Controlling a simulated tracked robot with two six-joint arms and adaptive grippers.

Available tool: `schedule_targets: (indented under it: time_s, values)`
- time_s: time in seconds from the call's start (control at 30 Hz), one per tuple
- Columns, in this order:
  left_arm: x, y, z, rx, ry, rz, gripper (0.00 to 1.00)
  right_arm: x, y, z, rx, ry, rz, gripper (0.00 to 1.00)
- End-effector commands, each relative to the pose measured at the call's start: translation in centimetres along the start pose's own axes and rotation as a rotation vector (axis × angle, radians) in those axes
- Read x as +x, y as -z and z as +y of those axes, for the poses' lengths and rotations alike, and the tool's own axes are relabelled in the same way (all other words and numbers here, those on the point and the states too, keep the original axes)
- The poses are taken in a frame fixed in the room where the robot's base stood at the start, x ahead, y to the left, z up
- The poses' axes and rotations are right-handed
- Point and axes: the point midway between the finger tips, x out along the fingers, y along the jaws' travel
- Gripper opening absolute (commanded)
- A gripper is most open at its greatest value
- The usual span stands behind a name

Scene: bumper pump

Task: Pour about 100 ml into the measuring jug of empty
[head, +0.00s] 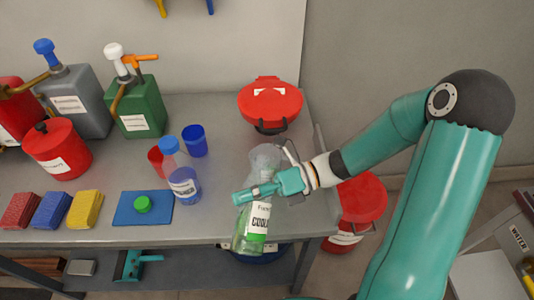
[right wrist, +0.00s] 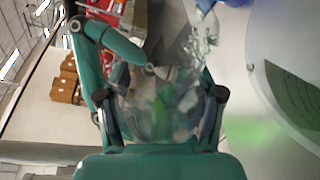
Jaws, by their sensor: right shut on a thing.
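My right gripper (head: 255,190) comes in from the right and is shut around a clear bottle (head: 250,232) with a white label that begins "COOL". Green liquid shows at its lower end, by the bench's front edge. In the right wrist view, the clear vessel with green in it (right wrist: 160,105) sits between the fingers. A clear, rounded form (head: 265,157) shows just behind the gripper; I cannot tell whether it is the bottle's upper part or a separate jug. A green cap (head: 142,204) lies on a blue mat (head: 125,212). My left gripper is not in view.
A labelled bottle with blue liquid (head: 185,188) and a blue cup (head: 195,140) stand left of my gripper. A red lidded container (head: 270,103) is behind it. A green can (head: 138,108) and several sponges are farther left. Another red container (head: 360,200) stands beyond the bench's right end.

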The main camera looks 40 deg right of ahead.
Motion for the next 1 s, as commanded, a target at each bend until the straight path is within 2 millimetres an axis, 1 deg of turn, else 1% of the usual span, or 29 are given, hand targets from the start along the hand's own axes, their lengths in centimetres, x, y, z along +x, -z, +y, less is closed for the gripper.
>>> schedule_targets:
  time_s: [0.33,0.57,0.63,0.77,0.8,0.9,0.93,0.97,1.0]
  values:
    - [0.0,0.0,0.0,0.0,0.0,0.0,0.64,-0.1,-0.3,0.3,-0.024,0.012,0.001,0.1]
    - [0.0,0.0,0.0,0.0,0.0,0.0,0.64,-0.6,-1.4,1.7,-0.133,0.07,0.01,0.1]
    - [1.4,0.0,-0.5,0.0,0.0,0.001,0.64,-0.6,-1.2,0.8,-0.18,0.096,0.014,0.1]
    - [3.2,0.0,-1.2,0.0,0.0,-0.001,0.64,-0.8,-1.5,0.0,-0.279,0.149,0.02,0.1]
    - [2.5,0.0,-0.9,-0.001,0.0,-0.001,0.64,-1.1,-2.2,1.3,-0.316,0.168,0.023,0.1]
    - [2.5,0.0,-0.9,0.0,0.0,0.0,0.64,-1.4,-3.1,2.5,-0.398,0.213,0.029,0.1]
    - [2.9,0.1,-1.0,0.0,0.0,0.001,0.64,-1.4,-3.1,2.4,-0.419,0.225,0.031,0.1]
    - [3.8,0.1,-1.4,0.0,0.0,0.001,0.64,-1.3,-2.6,1.7,-0.434,0.234,0.033,0.1]
    - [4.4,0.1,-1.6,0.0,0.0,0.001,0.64,-1.2,-2.4,1.4,-0.458,0.246,0.036,0.1]
